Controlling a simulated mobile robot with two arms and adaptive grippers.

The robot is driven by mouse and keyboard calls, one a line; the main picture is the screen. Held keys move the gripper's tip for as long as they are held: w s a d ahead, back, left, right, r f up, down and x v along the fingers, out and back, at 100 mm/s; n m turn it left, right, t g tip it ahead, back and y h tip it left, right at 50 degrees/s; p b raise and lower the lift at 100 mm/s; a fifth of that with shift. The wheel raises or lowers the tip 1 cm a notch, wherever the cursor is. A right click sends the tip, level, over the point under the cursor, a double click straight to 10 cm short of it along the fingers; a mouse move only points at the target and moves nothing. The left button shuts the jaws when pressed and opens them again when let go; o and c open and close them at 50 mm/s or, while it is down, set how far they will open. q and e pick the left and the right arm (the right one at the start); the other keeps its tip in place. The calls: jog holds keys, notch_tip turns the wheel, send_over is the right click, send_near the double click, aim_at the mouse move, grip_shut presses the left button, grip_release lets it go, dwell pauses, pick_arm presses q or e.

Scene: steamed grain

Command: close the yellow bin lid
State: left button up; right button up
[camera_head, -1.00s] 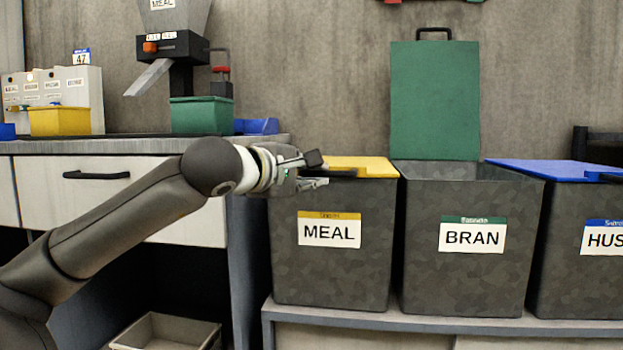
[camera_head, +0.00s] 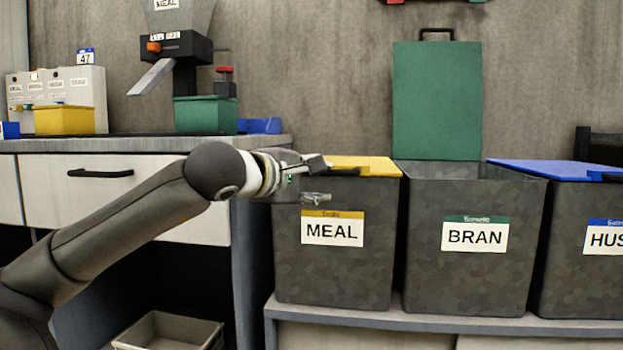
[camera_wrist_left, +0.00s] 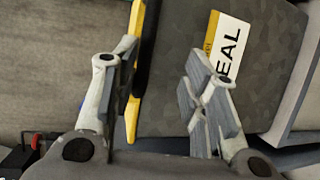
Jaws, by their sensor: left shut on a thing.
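The yellow bin lid (camera_head: 372,166) lies flat across the top of the grey MEAL bin (camera_head: 340,268), with its dark handle (camera_head: 345,172) at the front edge. The upper finger is at handle height and the lower one is in front of the bin's face. In the left wrist view, the yellow lid edge (camera_wrist_left: 135,105) runs beside one finger, and the MEAL label (camera_wrist_left: 226,45) shows beyond the other. The exact contact is unclear. My right gripper is out of view.
The BRAN bin (camera_head: 468,275) stands to the right with its green lid (camera_head: 437,100) upright. Further right is a bin with a flat blue lid (camera_head: 550,170). A counter (camera_head: 140,147) with a yellow tub (camera_head: 64,121) and a green tub (camera_head: 205,115) is at left.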

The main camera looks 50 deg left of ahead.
pick_arm(q)
jog(key=shift+f, duration=0.25)
jog(key=v, duration=1.2)
jog(key=shift+r, duration=0.3)
